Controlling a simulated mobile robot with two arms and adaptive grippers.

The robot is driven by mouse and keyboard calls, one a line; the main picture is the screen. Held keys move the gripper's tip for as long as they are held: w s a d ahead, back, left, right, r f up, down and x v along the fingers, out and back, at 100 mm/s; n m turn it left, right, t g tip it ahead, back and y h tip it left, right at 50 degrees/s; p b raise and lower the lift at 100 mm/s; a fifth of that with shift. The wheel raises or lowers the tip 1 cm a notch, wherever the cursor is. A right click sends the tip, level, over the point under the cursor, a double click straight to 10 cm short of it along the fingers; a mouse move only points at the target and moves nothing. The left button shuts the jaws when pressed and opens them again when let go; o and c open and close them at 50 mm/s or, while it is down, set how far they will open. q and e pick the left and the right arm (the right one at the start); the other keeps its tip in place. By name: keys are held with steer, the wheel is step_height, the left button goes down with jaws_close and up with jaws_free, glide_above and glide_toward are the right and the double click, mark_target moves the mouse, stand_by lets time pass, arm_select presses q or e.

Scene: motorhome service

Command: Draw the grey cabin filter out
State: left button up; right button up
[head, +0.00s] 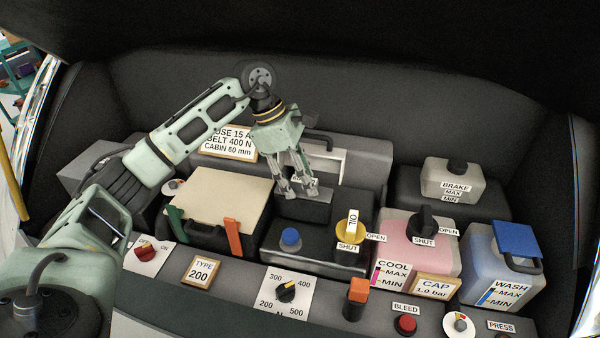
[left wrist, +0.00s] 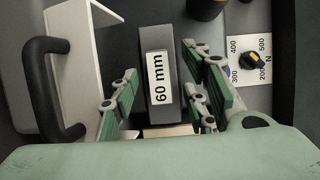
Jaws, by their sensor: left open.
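The grey cabin filter (left wrist: 156,44) is a narrow block with a white "60 mm" label, central in the left wrist view. In the head view its grey body (head: 303,208) shows just below my left fingertips. My left gripper (head: 297,190) is open and points down over it. The fingers partly cover the filter in the head view. My right gripper is not in view.
In front are a blue cap (head: 291,237) and a yellow oil knob (head: 349,230). The coolant tank (head: 397,250) is at right.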

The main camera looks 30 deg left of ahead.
arm_select(q)
jaws_close()
steer(key=c, duration=0.6)
jaws_free()
steer(key=shift+r, duration=0.1)
jaws_close()
steer(key=shift+r+p, duration=0.35)
steer(key=shift+r, duration=0.4)
steer(key=shift+w, duration=0.1)
steer(key=shift+o, duration=0.5)
jaws_free()
steer(key=shift+f, duration=0.1)
jaws_close()
